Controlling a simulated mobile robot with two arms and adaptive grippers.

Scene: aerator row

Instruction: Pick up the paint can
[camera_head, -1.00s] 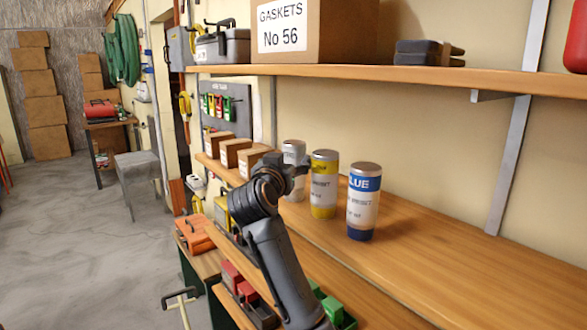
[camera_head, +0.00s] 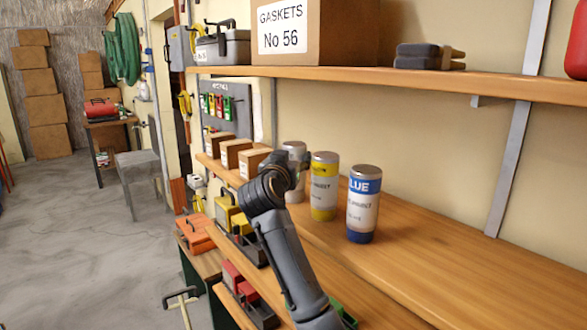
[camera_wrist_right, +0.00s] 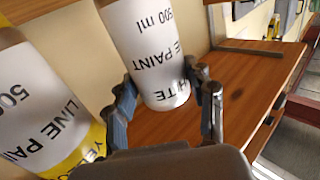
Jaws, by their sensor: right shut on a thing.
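Three paint cans stand in a row on the lower wooden shelf: a white one (camera_head: 295,150), a yellow-banded one (camera_head: 324,190) and a blue-banded one (camera_head: 363,205). My right gripper (camera_head: 298,165) is at the white can, which it partly hides in the head view. My left gripper is not in view.
Cardboard boxes (camera_head: 236,150) stand left of the cans on the lower shelf (camera_head: 450,270). The upper shelf (camera_head: 400,77) runs above with a large gaskets box (camera_head: 315,30). The lower shelf right of the blue can is clear.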

